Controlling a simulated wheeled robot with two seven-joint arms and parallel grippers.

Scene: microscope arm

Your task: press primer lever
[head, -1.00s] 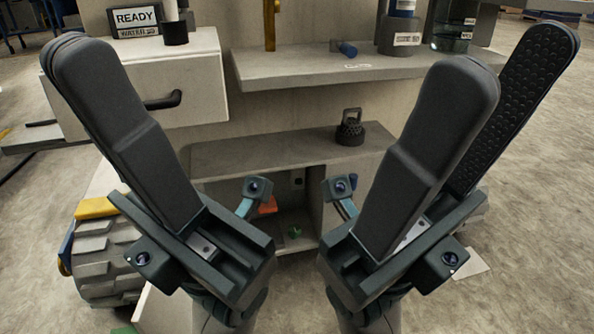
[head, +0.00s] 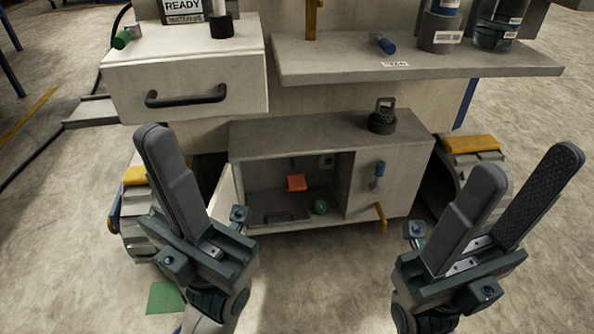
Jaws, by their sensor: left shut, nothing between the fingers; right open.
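No part is marked as the primer lever, and I cannot tell which one it is. A brass-yellow upright bar (head: 312,20) stands at the back of the upper shelf. My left gripper (head: 158,137) is shut and empty, pointing up in front of the cabinet's left side. My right gripper (head: 525,166) is open and empty at the right, its fingers apart. Neither gripper appears to touch anything.
A white drawer box (head: 190,70) with a black handle is at upper left. The grey shelf (head: 430,66) holds cylinders and a blue piece. A black weight (head: 382,118) rests on the open cabinet (head: 300,132), which holds an orange block (head: 296,182) and a green item (head: 320,207).

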